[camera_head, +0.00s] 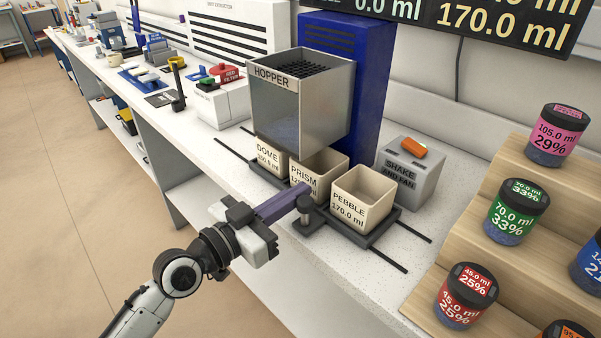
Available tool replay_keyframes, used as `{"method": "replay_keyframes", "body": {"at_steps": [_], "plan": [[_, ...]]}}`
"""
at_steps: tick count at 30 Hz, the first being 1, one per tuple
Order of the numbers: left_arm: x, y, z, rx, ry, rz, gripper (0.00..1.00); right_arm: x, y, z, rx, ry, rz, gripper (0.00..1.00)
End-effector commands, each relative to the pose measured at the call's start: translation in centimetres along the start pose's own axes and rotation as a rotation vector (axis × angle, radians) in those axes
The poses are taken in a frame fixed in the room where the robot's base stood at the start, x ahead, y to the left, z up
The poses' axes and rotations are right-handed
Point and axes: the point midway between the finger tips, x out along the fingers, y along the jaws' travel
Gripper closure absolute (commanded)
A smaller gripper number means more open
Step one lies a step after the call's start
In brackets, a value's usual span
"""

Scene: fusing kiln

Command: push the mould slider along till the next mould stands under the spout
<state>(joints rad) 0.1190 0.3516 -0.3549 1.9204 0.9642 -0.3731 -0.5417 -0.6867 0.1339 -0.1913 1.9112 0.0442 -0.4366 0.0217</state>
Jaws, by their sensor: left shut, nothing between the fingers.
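A dark mould slider (377,237) carries three beige moulds in a row. The dome mould (268,157) is at the far end, partly hidden under the hopper (300,100). The prism mould (318,168) is in the middle and the pebble mould (361,194) at the near end. A short dark knob (305,202) stands up from the slider's front side. My left gripper (303,190) is shut and empty, its purple fingers reaching to the knob and the prism mould's front; contact is unclear. The spout is hidden by the hopper. My right gripper is not in view.
Dark rails (391,257) extend past the slider on the white bench. A grey shake and fan box (408,175) with an orange switch stands behind it. Wooden steps (480,220) with labelled jars are at right.

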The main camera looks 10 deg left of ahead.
Motion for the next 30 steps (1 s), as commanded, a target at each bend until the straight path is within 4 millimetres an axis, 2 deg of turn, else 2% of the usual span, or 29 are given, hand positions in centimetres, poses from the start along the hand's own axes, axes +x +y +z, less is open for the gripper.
{"method": "replay_keyframes", "body": {"at_steps": [22,30], "plan": [[0.0,5.4,-0.1,-0.003,-0.001,0.002,1.00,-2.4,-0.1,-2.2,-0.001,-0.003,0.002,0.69],[0.0,4.6,0.1,0.003,0.000,0.000,1.00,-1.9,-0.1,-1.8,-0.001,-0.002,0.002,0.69]]}}
